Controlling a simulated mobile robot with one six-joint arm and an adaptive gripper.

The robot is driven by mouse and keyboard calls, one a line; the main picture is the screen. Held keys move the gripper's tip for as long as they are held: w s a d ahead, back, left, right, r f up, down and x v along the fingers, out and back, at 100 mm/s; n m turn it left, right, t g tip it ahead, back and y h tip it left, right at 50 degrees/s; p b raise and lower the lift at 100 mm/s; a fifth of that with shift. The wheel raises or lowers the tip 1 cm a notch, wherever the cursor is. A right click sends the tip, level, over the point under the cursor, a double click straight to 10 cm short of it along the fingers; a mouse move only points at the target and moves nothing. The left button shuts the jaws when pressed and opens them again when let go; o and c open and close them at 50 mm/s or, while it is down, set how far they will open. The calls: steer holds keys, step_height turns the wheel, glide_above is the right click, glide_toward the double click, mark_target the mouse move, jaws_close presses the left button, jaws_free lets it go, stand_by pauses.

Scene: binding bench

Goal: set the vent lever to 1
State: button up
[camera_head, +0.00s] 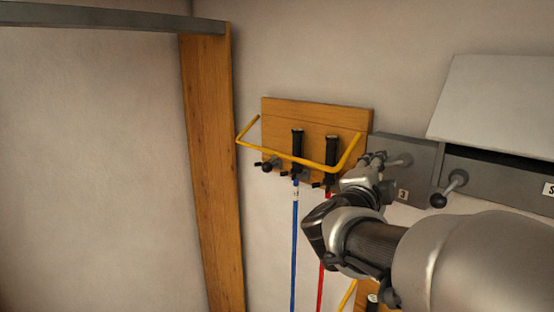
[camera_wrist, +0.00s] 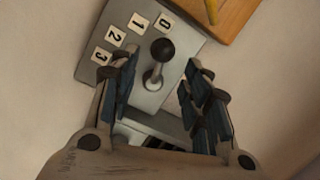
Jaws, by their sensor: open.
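The vent lever (camera_wrist: 153,72) has a black ball knob (camera_wrist: 162,50) and stands on a grey plate (camera_wrist: 122,62) with labels 0, 1, 2 and 3. In the wrist view the lever points nearest to the 0 label (camera_wrist: 165,22), with the 1 label (camera_wrist: 137,24) beside it. The plate also shows in the head view (camera_head: 421,152), with its 3 label visible and the knob hidden behind my gripper (camera_head: 374,166). In the wrist view my gripper (camera_wrist: 160,75) is open, its fingers on either side of the lever with gaps; I cannot tell the depth.
Left of the plate, a wooden board (camera_head: 315,113) carries a yellow rail (camera_head: 290,157) and black-handled tools with blue and red shafts. To the right is a second lever (camera_head: 449,188) under a grey sloped cover (camera_head: 495,100). A wooden post (camera_head: 211,170) stands further left.

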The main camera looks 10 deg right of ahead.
mark_target(384, 166)
steer(key=x, duration=0.4)
steer(key=shift+w+d, duration=0.1)
steer(key=shift+c, duration=0.3)
